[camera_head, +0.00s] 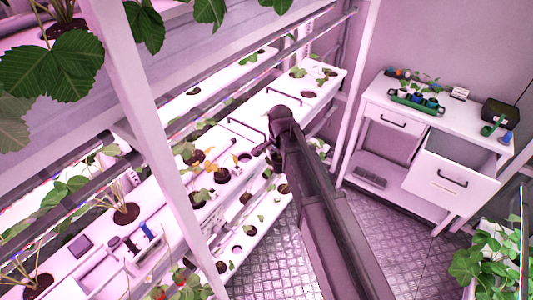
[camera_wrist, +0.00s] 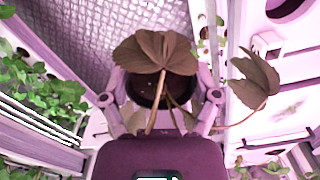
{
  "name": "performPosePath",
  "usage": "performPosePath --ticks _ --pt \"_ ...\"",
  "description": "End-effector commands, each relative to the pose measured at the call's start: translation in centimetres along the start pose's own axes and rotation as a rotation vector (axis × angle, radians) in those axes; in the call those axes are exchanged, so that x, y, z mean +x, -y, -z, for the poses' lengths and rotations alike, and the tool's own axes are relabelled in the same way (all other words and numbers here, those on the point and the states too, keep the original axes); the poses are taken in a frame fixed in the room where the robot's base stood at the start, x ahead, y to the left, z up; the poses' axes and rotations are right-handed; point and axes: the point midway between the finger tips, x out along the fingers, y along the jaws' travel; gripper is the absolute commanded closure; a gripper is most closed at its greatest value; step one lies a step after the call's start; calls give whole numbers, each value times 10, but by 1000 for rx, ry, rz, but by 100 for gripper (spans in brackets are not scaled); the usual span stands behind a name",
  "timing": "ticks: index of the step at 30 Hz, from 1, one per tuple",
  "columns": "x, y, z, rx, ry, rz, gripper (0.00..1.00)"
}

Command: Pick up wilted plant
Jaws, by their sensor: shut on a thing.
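The wilted plant (camera_wrist: 165,53) has drooping brown leaves on thin stems. One leaf hangs out to the right in the wrist view. Its dark round pot (camera_wrist: 148,90) sits between the two fingers of my gripper (camera_wrist: 162,98), which is shut on it. The floor shows beyond the pot. In the head view my gripper (camera_head: 268,152) is by the front edge of the white planting rack (camera_head: 232,212), partly hidden by my arm. I cannot clearly make out the held plant there.
The rack holds several small plants in round holes, some with yellow leaves (camera_head: 210,168). A white upright post (camera_head: 160,150) stands at the left. A white workbench (camera_head: 440,125) with an open drawer (camera_head: 455,170) and a green seedling tray (camera_head: 417,104) stands at right. Metal floor (camera_head: 290,250) lies between.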

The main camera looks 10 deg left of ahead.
Motion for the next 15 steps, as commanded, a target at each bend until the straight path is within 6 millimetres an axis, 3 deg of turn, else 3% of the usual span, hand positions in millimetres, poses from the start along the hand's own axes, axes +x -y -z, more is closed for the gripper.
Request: performPosePath --ticks 6,15 --pt "0 -16 5 1 0 0 72" --pt "0 -18 6 0 0 0 72"
